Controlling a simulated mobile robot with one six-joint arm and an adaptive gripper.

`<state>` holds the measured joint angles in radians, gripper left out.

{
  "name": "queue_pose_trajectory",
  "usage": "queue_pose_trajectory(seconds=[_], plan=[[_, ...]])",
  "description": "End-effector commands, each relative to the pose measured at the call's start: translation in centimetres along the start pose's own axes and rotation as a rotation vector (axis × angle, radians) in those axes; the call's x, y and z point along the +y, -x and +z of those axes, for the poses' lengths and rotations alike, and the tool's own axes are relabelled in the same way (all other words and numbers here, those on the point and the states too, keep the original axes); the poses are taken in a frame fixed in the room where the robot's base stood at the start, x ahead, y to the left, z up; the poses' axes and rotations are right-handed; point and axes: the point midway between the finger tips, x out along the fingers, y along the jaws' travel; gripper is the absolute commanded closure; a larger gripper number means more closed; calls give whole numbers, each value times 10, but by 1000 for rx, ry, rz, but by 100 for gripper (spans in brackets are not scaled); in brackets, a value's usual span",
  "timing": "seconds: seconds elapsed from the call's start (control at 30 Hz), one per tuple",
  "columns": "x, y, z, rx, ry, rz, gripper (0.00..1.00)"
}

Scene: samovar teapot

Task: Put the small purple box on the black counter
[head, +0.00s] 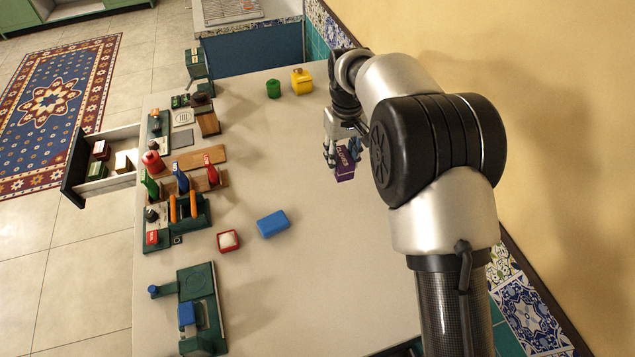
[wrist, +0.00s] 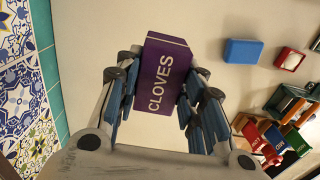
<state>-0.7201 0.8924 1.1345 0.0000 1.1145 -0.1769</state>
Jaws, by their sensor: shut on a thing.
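The small purple box (head: 345,166) is marked CLOVES and shows clearly in the wrist view (wrist: 166,70). My gripper (head: 342,156) is shut on it, with the fingers on both sides of the box, as the wrist view also shows (wrist: 160,92). The box is over the right part of the pale table (head: 330,260), near the wall. I cannot tell how high it is above the tabletop. I see no surface that is clearly a black counter.
A blue box (head: 272,224) and a red-and-white container (head: 228,240) stand mid-table. Green (head: 273,89) and yellow (head: 301,81) containers stand at the back. Tools and racks crowd the left edge, beside an open drawer (head: 110,165). The tiled wall is close on the right.

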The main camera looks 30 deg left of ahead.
Motion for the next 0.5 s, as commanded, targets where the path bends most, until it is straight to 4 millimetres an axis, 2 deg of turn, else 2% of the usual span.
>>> queue_pose_trajectory(seconds=[0.03, 0.3, 0.4, 0.5], plan=[[0, -20, 1, -5, 0, -1, 88], [0, -91, 1, -3, -1, 0, 88], [0, -109, 0, -2, -1, 0, 88], [0, -120, 0, -1, -1, 0, 88]])
